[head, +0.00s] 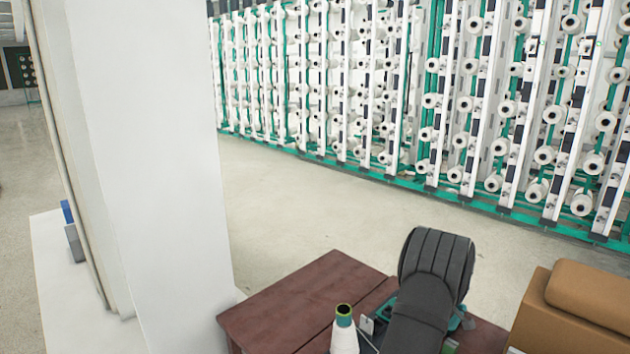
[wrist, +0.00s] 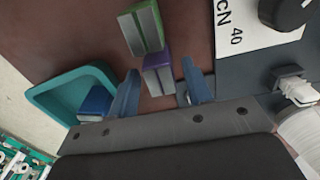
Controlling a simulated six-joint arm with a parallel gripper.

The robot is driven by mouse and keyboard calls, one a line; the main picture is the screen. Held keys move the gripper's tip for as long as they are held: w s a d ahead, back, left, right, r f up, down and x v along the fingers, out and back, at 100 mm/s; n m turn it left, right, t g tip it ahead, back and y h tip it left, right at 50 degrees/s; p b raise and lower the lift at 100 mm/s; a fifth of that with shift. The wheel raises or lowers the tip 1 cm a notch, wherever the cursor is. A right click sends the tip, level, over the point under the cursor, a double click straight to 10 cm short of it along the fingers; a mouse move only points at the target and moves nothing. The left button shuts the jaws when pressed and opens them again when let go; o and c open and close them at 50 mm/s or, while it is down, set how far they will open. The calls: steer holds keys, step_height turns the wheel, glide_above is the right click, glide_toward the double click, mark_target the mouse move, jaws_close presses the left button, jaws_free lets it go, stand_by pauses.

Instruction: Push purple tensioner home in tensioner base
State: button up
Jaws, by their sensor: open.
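In the wrist view a purple block (wrist: 158,75) with a grooved grey face, which looks like the purple tensioner, lies between the two blue fingers of my gripper (wrist: 160,67). The fingers are apart, with visible gaps on both sides of the block. A similar green block (wrist: 141,28) stands just beyond it, close to or touching it. No tensioner base can be made out clearly; a small grey part (wrist: 182,99) shows partly behind the right finger. In the head view my arm hides the gripper and the blocks.
A teal tray (wrist: 52,92) holding a blue block (wrist: 95,104) is at left. A white "CN 40" card (wrist: 232,32) with a black round part (wrist: 287,10) is at upper right. The brown table (head: 300,300) carries a yarn cone (head: 344,335). A cardboard box (head: 560,320) stands right.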

steer(key=c, duration=0.9)
steer(key=shift+r, duration=1.5)
steer(key=shift+r, duration=0.1)
steer(key=shift+r, duration=1.95)
steer(key=shift+w+a+m, duration=0.25)
steer(key=shift+a+m, duration=0.05)
steer(key=shift+a, duration=0.05)
steer(key=w+a+r+m, duration=0.1)
steer(key=w+a+m, duration=0.3)
steer(key=a+m, duration=0.45)
steer(key=w+a+r+m, duration=0.1)
steer(key=w+a+m, duration=0.2)
steer(key=a+m, duration=0.5)
steer(key=shift+m, duration=0.25)
steer(key=f, duration=0.2)
steer(key=d+f, duration=0.1)
steer(key=f, duration=0.1)
steer(key=shift+d+f, duration=0.1)
steer(key=shift+f, duration=0.25)
steer(key=shift+r, duration=0.1)
